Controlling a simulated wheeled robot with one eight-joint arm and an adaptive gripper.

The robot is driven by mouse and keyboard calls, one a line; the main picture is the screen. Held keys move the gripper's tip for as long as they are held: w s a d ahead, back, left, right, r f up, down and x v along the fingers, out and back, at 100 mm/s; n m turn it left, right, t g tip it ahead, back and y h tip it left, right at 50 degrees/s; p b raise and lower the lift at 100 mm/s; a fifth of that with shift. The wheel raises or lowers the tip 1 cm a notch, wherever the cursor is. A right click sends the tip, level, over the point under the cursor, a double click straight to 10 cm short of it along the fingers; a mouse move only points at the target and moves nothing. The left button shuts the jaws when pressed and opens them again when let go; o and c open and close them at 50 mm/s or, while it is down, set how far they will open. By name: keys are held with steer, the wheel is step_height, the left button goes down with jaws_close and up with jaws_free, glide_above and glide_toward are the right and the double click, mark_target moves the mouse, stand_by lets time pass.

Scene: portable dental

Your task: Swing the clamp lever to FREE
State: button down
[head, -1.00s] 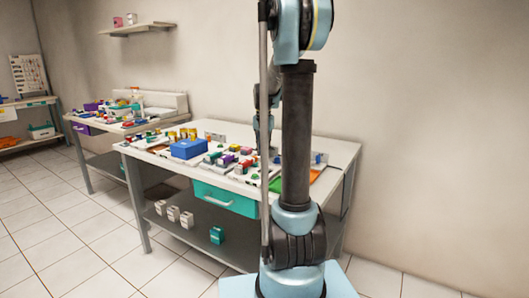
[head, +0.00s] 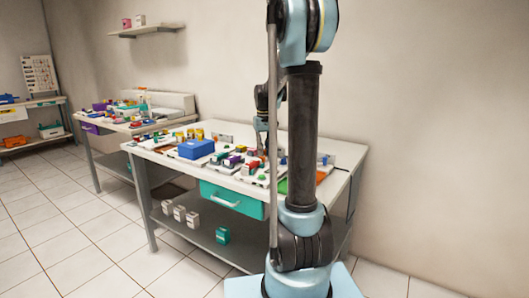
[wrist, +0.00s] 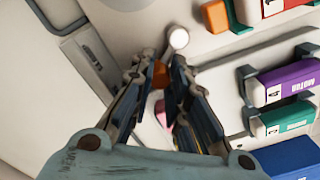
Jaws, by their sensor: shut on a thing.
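In the wrist view, a white round knob (wrist: 178,38) shows on a short stem just beyond my fingertips. I take it for the end of the clamp lever; its pivot and any FREE marking cannot be made out. My gripper (wrist: 165,72) has its two fingers closed in at the stem below the knob. A small orange piece (wrist: 159,77) shows between the fingers, and a pink piece (wrist: 163,113) lies deeper. In the head view, my gripper (head: 264,140) is low over the right half of the bench, partly hidden by my arm.
The white bench (head: 340,160) carries a blue box (head: 196,149) and several small coloured parts. In the wrist view, purple (wrist: 290,83) and green (wrist: 283,119) labelled blocks sit to the right, and a grey rail (wrist: 88,55) is at the left. A teal drawer (head: 231,199) hangs below.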

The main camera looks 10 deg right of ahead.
steer(key=shift+w, duration=0.1)
stand_by(0.4)
steer(key=c, duration=1.5)
jaws_free()
step_height(320, 180, up, 12)
steer(key=shift+f, duration=0.1)
